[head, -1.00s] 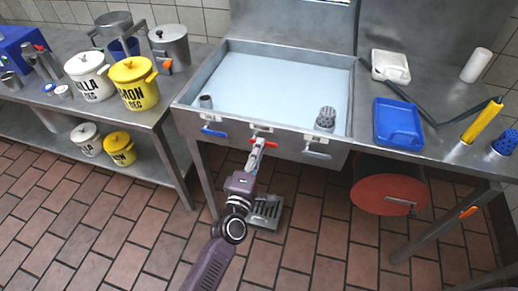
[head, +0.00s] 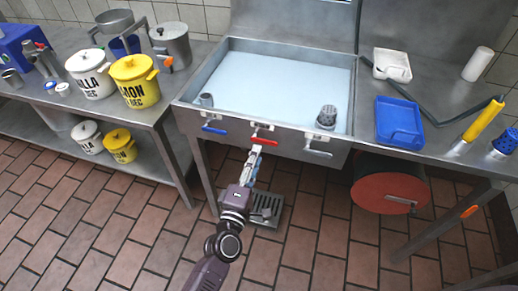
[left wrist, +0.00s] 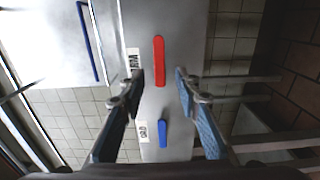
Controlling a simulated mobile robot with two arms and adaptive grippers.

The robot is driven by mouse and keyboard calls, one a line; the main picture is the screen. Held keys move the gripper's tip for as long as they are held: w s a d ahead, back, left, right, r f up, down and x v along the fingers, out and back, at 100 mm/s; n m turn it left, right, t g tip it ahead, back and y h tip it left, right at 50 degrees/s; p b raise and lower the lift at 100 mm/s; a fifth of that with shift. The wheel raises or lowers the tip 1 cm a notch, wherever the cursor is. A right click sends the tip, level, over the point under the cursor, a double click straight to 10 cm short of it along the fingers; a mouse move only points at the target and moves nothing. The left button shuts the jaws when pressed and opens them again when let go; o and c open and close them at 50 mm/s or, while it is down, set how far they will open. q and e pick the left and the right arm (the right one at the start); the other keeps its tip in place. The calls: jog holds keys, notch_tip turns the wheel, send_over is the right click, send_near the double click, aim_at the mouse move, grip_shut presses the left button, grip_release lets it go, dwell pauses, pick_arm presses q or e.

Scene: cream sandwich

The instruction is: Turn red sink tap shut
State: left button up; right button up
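The red tap handle (head: 264,141) is on the front panel of the sink (head: 282,78), lying roughly along the panel. It also shows in the left wrist view (left wrist: 159,60) as a red bar beside a white label. My left gripper (head: 256,150) is just below and in front of it, apart from it. In the left wrist view my left gripper (left wrist: 160,76) is open and empty, and the red bar's near end appears between the two fingertips. My right gripper is not in view.
A blue tap handle (head: 215,130) is left of the red one, and a grey handle (head: 318,153) is on its right. A floor drain grate (head: 265,208) lies below. A red round drum end (head: 390,193) is under the right counter.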

pick_arm(q)
jog(key=v, duration=0.7)
jog(key=shift+s, duration=0.2)
jog(key=s+a+f+m+g+y, duration=0.1)
jog(key=s+a+f+m+g, duration=0.25)
jog(key=f, duration=0.75)
jog(key=s+a+f+m+g, duration=0.25)
jog(key=s+f, duration=0.25)
jog(key=f, duration=0.6)
jog(key=s+a+f+m+g+y, duration=0.15)
jog(key=s+f+m, duration=0.25)
jog(key=f, duration=0.7)
jog(key=s+a+f+m+g+y, duration=0.1)
jog(key=s+a+f+m+g, duration=0.1)
jog(key=s+a+f, duration=0.3)
jog(key=s+a+f+m+g+y, duration=0.1)
jog(key=s+f, duration=0.5)
jog(key=s, duration=0.7)
jog(key=s+a+f+m+g+y, duration=0.1)
jog(key=s+a+f+m+g, duration=0.3)
jog(key=s+a, duration=0.4)
jog(key=shift+s+a+f+g+p, duration=0.35)
jog(key=shift+s+f+g, duration=0.25)
jog(key=shift+f+g, duration=0.25)
jog(key=shift+d, duration=0.1)
